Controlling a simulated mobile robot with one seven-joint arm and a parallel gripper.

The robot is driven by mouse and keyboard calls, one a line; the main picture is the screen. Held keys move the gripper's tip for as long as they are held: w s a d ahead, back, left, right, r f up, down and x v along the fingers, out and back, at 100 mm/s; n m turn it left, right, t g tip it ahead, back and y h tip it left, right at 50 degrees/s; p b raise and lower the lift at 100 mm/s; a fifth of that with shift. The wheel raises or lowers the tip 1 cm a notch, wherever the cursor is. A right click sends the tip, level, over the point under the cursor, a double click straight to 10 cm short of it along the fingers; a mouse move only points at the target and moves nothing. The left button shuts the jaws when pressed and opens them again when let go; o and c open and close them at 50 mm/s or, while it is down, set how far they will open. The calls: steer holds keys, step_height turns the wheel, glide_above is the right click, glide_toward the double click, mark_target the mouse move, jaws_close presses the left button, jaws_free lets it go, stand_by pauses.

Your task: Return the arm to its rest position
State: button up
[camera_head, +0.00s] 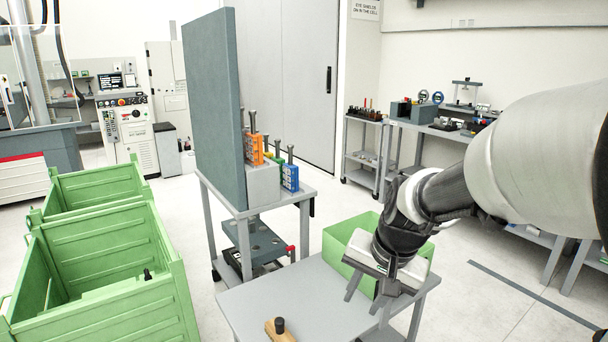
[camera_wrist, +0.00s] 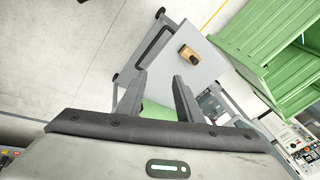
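My arm comes in from the right in the head view and ends in my gripper (camera_head: 367,300), which points down above the right part of a small grey table (camera_head: 290,297). The fingers are apart with nothing visible between them. In the wrist view my gripper (camera_wrist: 160,88) also shows two separated fingers, with table, floor and part of a green bin beyond them. A wooden block with a dark knob (camera_head: 279,329) lies on the table's front edge area, apart from the gripper; it also shows in the wrist view (camera_wrist: 188,52).
A green bin (camera_head: 342,238) stands right behind my gripper. A grey cart with a tall panel (camera_head: 215,110) holds orange (camera_head: 254,149) and blue (camera_head: 290,177) holders. Large green crates (camera_head: 95,268) stand at left. A workbench (camera_head: 440,130) is at the back right. Floor between is open.

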steer(key=s+d+r+n+t+h, duration=0.1)
steer(key=s+r+n, duration=0.25)
steer(key=s, duration=0.45)
steer(key=s+d+r+n+t+h, duration=0.1)
steer(key=s+d+r+n, duration=0.1)
steer(key=s+r, duration=0.5)
step_height(320, 180, up, 18)
steer(key=s+p, duration=0.1)
steer(key=p, duration=1.9)
steer(key=shift+s+a, duration=0.2)
steer(key=shift+a, duration=0.05)
steer(key=shift+d, duration=0.1)
